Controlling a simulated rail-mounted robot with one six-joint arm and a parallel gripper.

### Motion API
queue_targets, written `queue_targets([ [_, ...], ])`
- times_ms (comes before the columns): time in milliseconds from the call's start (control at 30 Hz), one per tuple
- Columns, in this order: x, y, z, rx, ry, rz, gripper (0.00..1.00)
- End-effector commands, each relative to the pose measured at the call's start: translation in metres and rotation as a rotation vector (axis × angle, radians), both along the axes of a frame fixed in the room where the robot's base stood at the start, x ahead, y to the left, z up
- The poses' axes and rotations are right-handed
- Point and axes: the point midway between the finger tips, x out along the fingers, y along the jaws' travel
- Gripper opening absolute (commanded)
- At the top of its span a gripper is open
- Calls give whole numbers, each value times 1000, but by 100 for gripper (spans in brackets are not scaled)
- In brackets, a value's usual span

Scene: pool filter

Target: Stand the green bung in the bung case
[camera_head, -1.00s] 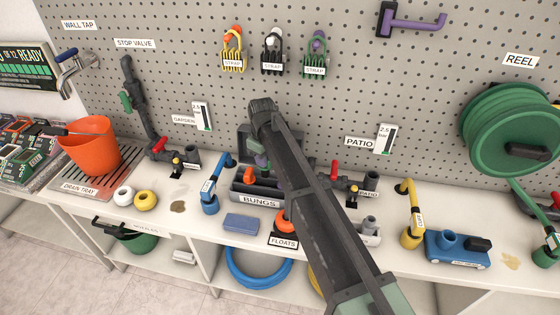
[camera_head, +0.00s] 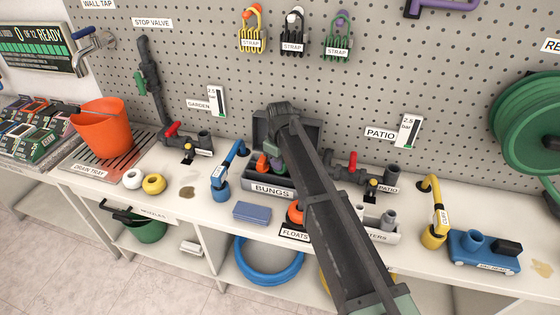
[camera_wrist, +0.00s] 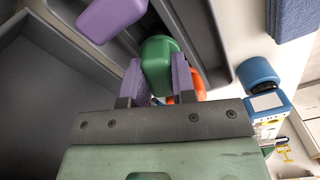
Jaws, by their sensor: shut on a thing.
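The green bung (camera_wrist: 158,62) is between my gripper's (camera_wrist: 158,80) two purple-padded fingers in the wrist view, and the gripper is shut on it. The grey bung case (camera_head: 272,190), labelled BUNGS, stands on the bench with its dark lid (camera_head: 262,125) raised at the back. In the wrist view the bung is over the case's inside, near a grey wall (camera_wrist: 222,70). I cannot tell whether it touches the floor of a slot. A purple bung (camera_wrist: 110,16) is beside it, and an orange bung (camera_wrist: 193,86) shows partly behind the right finger. My arm covers much of the case.
A blue sponge (camera_head: 252,212) lies in front of the case, and a blue pipe fitting (camera_head: 221,190) stands to its left. An orange float (camera_head: 295,212) is to its right. Patio pipework (camera_head: 350,175) is close on the right. Bench space shows left of the blue fitting.

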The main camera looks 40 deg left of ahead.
Motion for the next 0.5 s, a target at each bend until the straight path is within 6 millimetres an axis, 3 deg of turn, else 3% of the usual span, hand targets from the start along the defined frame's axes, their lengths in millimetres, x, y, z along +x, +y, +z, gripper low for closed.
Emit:
queue_targets([
  [500,0,0,-6,0,0,0,0],
])
